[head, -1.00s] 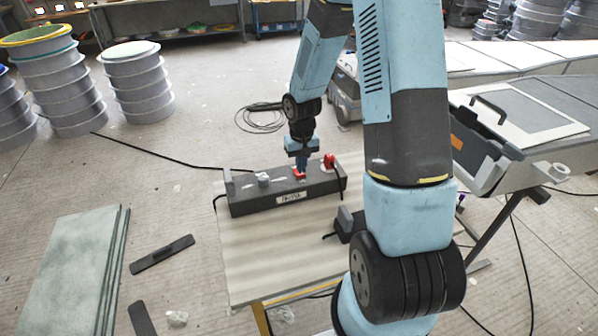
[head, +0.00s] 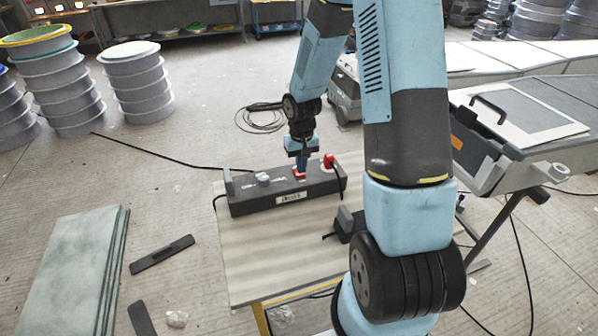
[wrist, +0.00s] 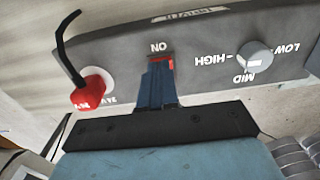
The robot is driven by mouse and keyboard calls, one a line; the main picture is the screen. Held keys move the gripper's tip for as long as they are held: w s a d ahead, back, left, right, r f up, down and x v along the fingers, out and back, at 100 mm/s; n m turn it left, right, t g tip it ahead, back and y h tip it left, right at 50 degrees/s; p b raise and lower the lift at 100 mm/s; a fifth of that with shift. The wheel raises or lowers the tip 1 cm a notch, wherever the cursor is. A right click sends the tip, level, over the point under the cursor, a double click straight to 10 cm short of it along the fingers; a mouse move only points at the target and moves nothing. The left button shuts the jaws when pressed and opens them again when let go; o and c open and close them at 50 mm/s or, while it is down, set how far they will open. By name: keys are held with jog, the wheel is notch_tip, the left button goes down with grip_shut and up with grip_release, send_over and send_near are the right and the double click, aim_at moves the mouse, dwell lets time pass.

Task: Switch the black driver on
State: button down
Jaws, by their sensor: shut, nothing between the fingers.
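The black driver (head: 250,199) is a long dark box on the pale table. In the wrist view its panel (wrist: 120,45) shows a red switch (wrist: 171,63) beside the word ON. A grey knob (wrist: 256,56) is marked LOW, MID and HIGH, and a red plug (wrist: 88,93) with a black cable sits at a socket. My gripper (head: 301,168) is over the driver's top at the switch. In the wrist view my gripper (wrist: 159,62) is shut, with its tips against or just over the switch and hiding part of it. I cannot tell which way the switch is tipped.
The pale table (head: 270,262) has free room in front of the driver. A small dark block (head: 345,222) stands near my arm. A grey case (head: 490,150) is at the right. Stacked drums (head: 137,85) and a coiled cable (head: 262,118) are behind.

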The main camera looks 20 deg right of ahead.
jog(key=shift+f, duration=0.85)
dwell(1.1)
jog(key=shift+r, duration=3.5)
jog(key=shift+r, duration=0.1)
jog(key=s+r+t, duration=0.1)
jog(key=s+r, duration=0.4)
jog(key=r, duration=0.5)
jog(key=s+r+t, duration=0.2)
jog(key=s+r, duration=0.2)
jog(key=r, duration=0.6)
jog(key=s+r+t, duration=0.2)
jog(key=s+r, duration=0.7)
jog(key=s, duration=0.6)
jog(key=shift+t, duration=0.3)
jog(key=shift+r, duration=0.1)
